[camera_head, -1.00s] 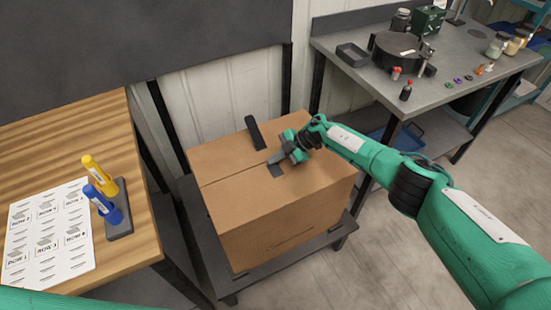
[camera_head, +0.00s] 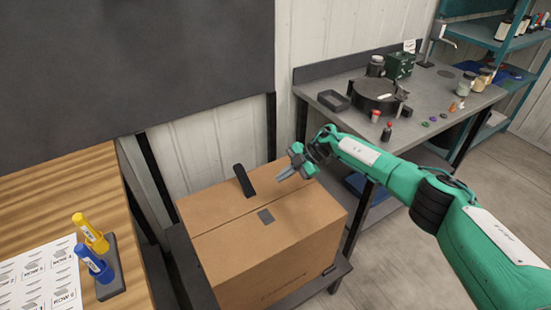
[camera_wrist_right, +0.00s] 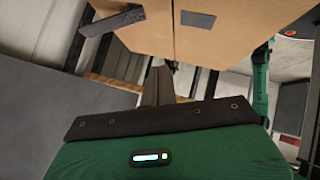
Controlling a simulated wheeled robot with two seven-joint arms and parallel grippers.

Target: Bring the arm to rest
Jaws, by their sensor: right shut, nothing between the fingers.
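My right gripper (camera_head: 285,176) is shut and empty. It is raised above the right back part of a closed cardboard box (camera_head: 270,250), apart from it as far as I can tell. In the right wrist view its shut fingers (camera_wrist_right: 158,85) point toward the box (camera_wrist_right: 230,35). My right arm (camera_head: 400,180) reaches in from the right. My left gripper is not in view.
A black bar (camera_head: 244,180) and a dark square patch (camera_head: 265,216) are on the box top. A wooden table (camera_head: 60,200) at left holds a printed sheet (camera_head: 40,278) and blue and yellow markers (camera_head: 92,250). A grey bench (camera_head: 440,95) with several small items stands behind my arm.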

